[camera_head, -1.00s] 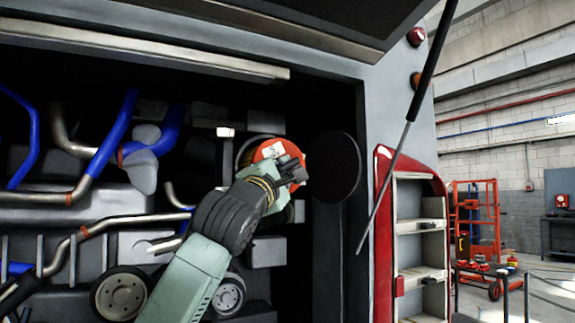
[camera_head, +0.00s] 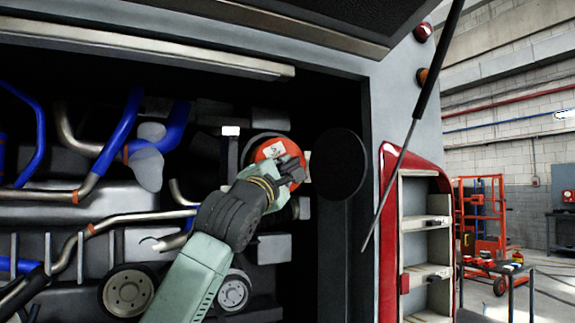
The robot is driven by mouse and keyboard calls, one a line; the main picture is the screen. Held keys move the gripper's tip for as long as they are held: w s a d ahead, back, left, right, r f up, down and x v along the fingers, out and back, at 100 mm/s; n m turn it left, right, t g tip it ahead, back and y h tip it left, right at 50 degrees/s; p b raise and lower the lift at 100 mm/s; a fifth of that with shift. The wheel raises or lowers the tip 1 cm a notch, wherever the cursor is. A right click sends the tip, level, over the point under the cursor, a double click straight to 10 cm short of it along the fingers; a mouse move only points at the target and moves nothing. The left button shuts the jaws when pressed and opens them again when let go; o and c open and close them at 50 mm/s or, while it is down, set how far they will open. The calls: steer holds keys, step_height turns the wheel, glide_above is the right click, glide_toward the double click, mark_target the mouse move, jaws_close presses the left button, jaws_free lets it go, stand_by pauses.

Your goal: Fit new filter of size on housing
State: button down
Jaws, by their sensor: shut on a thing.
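A round red-orange filter (camera_head: 268,150) with a white label sits in the engine bay. My gripper (camera_head: 294,170) is shut on the filter at its lower right side; the fingertips are partly hidden by the gripper body. Behind the filter, a pale round rim that may be the housing (camera_head: 246,143) shows at its upper left. The filter covers most of it, so I cannot tell whether the two touch.
Blue hoses (camera_head: 120,135) and metal pipes (camera_head: 60,195) fill the bay at left. A dark round disc (camera_head: 340,164) stands close right of my gripper. A gas strut (camera_head: 412,125) slants across the opening's right side. A cart with several items (camera_head: 495,267) stands far right.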

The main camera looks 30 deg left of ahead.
steer(key=shift+w+a+r+p, duration=0.1)
steer(key=shift+w+a+p, duration=0.5)
steer(key=shift+w+a, duration=0.55)
steer(key=shift+a, duration=0.35)
steer(key=c, duration=1.6)
jaws_free()
steer(key=shift+a, duration=0.1)
steer(key=shift+o, duration=0.3)
steer(key=shift+f, duration=0.2)
steer(key=o, duration=0.4)
steer(key=shift+s+f+b, duration=0.6)
steer(key=shift+b, duration=0.25)
steer(key=shift+r+b+v, duration=0.2)
steer(key=shift+b+v, duration=1.05)
steer(key=shift+v, duration=0.35)
steer(key=shift+r+b+v, duration=0.2)
steer(key=shift+b+v, duration=1.05)
steer(key=shift+v, duration=0.35)
